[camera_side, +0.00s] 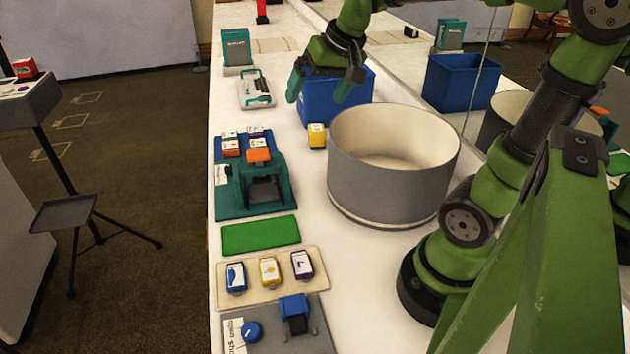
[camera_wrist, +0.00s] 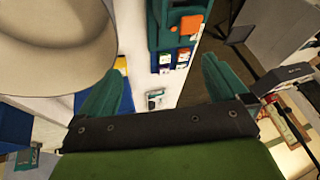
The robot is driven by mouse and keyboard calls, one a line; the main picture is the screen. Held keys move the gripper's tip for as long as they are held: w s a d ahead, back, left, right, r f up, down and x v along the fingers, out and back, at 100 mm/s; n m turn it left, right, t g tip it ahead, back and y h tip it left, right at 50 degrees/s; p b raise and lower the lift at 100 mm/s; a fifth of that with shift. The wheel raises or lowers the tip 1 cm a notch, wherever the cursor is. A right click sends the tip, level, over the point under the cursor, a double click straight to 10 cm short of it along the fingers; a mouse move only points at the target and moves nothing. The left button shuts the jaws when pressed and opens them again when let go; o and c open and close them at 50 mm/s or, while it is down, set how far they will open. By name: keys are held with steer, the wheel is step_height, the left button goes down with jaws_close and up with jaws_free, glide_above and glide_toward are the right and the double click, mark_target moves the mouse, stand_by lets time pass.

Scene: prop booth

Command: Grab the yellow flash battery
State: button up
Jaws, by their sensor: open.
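A yellow block with a white label (camera_side: 317,135), resembling a battery, stands on the white counter between the blue bin and the grey drum. In the wrist view a yellow piece (camera_wrist: 121,63) shows beside the drum's edge, partly hidden near the left finger. Another yellow-and-white battery (camera_side: 269,271) lies between a blue one (camera_side: 236,278) and a purple one (camera_side: 303,264) on a beige tray (camera_side: 315,283). My gripper (camera_side: 319,88) is open and empty, in the air by the blue bin, above and behind the standing yellow block. Its spread teal fingers also show in the wrist view (camera_wrist: 163,72).
The round drum (camera_side: 375,180) and blue bin (camera_side: 318,105) stand close to the standing yellow block. Along the left edge are a teal charger (camera_side: 283,202), a green mat (camera_side: 261,235) and a grey device (camera_side: 273,335). A mirror on the right reflects the counter.

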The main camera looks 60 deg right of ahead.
steer(key=s+a+f+n+y, duration=0.1)
steer(key=s+a, duration=0.2)
steer(key=a, duration=0.1)
steer(key=s+a+n+t, duration=0.1)
steer(key=s+a, duration=0.2)
steer(key=a, duration=0.1)
steer(key=s+a+f+t+y, duration=0.1)
steer(key=s+a, duration=0.2)
steer(key=shift+a+f+n+y, duration=0.3)
steer(key=shift+a+n, duration=0.1)
steer(key=shift+c, duration=0.8)
steer(key=shift+a+r, duration=0.2)
steer(key=shift+c, duration=1)
steer(key=shift+d, duration=0.15)
